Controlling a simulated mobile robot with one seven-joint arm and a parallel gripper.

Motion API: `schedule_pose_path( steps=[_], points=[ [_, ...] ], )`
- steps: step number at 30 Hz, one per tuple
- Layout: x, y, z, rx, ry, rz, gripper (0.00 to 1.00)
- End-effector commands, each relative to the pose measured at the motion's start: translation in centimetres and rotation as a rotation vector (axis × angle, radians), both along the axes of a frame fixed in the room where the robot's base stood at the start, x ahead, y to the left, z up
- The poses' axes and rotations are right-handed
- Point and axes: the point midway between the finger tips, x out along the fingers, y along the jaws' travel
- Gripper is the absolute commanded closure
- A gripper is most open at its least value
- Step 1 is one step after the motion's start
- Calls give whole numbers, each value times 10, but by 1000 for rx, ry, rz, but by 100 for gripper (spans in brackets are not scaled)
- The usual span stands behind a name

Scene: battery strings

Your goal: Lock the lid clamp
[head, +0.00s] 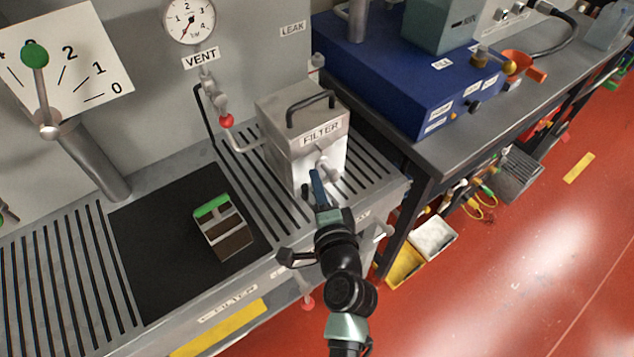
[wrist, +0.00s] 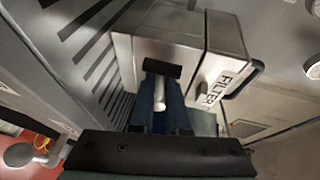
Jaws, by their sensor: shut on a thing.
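The grey metal filter box (head: 281,150) stands on the slatted bench, with its lid on and a black handle (head: 309,106) on top. Its front carries the "FILTER" label, and it also shows in the wrist view (wrist: 222,45). My gripper (head: 317,178) is at the front face of the box, below the label. In the wrist view my gripper's blue fingers (wrist: 161,98) are shut around a pale rod (wrist: 159,92), which looks like the lever of the lid clamp (head: 325,166). The fingers and a dark block at their tips hide part of the clamp, so its exact position cannot be told.
A dark block with a green top (head: 221,227) lies on the black mat (head: 150,235) to the left. A vent valve with a red knob (head: 226,121) is left of the box. A blue unit (head: 390,85) stands behind right. A drain fitting hangs at the bench's front edge.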

Motion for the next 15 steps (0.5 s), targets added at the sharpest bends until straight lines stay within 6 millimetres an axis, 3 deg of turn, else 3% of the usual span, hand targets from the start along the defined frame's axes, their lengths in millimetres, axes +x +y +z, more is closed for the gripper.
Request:
schedule_pose_path(
  steps=[15],
  points=[
    [0, -1, 3, 19, 15, -2, 100]
  ],
)
